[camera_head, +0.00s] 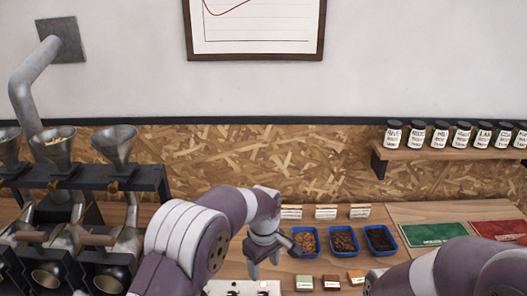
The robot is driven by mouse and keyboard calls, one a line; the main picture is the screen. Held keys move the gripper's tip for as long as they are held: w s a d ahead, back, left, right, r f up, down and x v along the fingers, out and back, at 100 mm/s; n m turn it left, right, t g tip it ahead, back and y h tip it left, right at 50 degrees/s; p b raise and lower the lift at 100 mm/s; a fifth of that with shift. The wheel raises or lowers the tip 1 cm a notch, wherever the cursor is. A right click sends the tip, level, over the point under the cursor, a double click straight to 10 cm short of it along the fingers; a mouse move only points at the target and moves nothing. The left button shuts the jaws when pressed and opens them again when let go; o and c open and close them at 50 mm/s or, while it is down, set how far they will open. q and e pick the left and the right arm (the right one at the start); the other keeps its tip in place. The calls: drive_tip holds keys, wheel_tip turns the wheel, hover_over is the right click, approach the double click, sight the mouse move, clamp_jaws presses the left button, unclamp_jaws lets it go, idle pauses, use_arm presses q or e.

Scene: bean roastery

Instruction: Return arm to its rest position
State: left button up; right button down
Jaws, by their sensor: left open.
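My left arm (190,240) comes in from the lower left and bends over the wooden counter (433,212). My left gripper (272,257) is open and empty, pointing down in front of the counter's middle, just left of the blue trays. Part of my right arm (460,268) fills the lower right corner; its gripper is out of the picture.
Blue trays of beans (318,253) stand beside my left gripper, with small coloured blocks (331,282) in front. A white board (215,287) lies below the gripper. Metal roasters with hoppers (116,145) stand at left. Green (434,236) and red (497,229) mats lie at right.

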use_arm(q)
drive_tip(key=s+a+r+m+t, duration=0.1)
drive_tip(key=s+a+r+m, duration=0.2)
drive_tip(key=s+a+m, duration=0.5)
drive_tip(key=s+a, duration=1)
drive_tip(key=s, duration=0.3)
drive_tip(key=shift+a, duration=0.25)
drive_tip(key=shift+s, duration=0.3)
drive_tip(key=shift+w, duration=0.1)
